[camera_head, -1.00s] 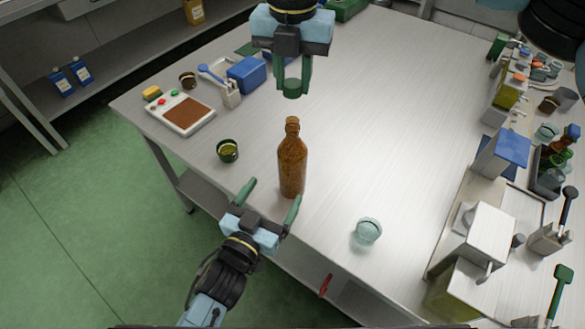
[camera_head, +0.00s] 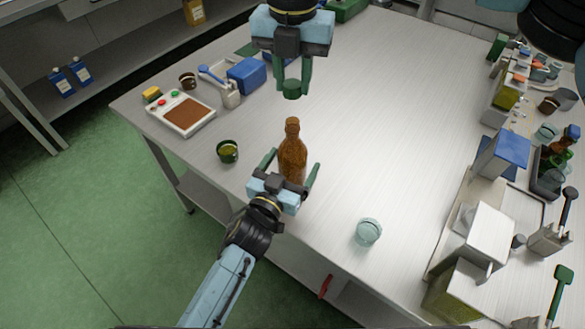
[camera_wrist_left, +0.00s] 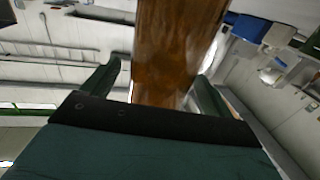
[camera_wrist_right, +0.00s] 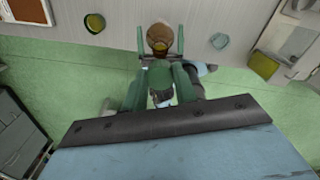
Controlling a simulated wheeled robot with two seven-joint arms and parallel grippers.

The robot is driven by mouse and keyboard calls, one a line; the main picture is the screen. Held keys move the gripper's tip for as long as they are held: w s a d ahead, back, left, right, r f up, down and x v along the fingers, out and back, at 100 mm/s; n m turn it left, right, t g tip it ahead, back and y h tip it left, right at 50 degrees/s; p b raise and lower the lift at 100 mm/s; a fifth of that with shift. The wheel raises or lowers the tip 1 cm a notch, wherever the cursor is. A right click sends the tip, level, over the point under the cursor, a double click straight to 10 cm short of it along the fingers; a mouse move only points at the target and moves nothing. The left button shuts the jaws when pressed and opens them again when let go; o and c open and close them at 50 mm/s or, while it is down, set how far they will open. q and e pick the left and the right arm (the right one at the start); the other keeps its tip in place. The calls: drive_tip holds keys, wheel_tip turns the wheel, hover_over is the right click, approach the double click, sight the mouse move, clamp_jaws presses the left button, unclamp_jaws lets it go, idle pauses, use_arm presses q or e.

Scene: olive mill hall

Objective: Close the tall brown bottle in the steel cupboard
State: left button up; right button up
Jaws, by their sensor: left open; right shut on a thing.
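The tall brown bottle (camera_head: 292,150) stands upright on the steel table (camera_head: 400,120), not in a cupboard. Its top looks open. My left gripper (camera_head: 292,170) is open low at the bottle, a finger on either side. The left wrist view shows the bottle's brown body (camera_wrist_left: 170,55) between the open fingers (camera_wrist_left: 155,85). My right gripper (camera_head: 291,90) is above and behind the bottle, shut on a small dark green round piece (camera_head: 291,93), which looks like a cap.
A green cup (camera_head: 228,151) stands left of the bottle and a clear glass jar (camera_head: 368,232) to its right. A control panel (camera_head: 182,113) and blue box (camera_head: 247,75) are at the back left. Boxes and jars crowd the right side. The table's middle is clear.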

sight(292, 121)
use_arm(q)
drive_tip(key=shift+x, duration=1.3)
drive_tip(key=c, duration=1.4)
drive_tip(key=shift+c, duration=0.4)
use_arm(e)
drive_tip(key=shift+f, duration=2.5)
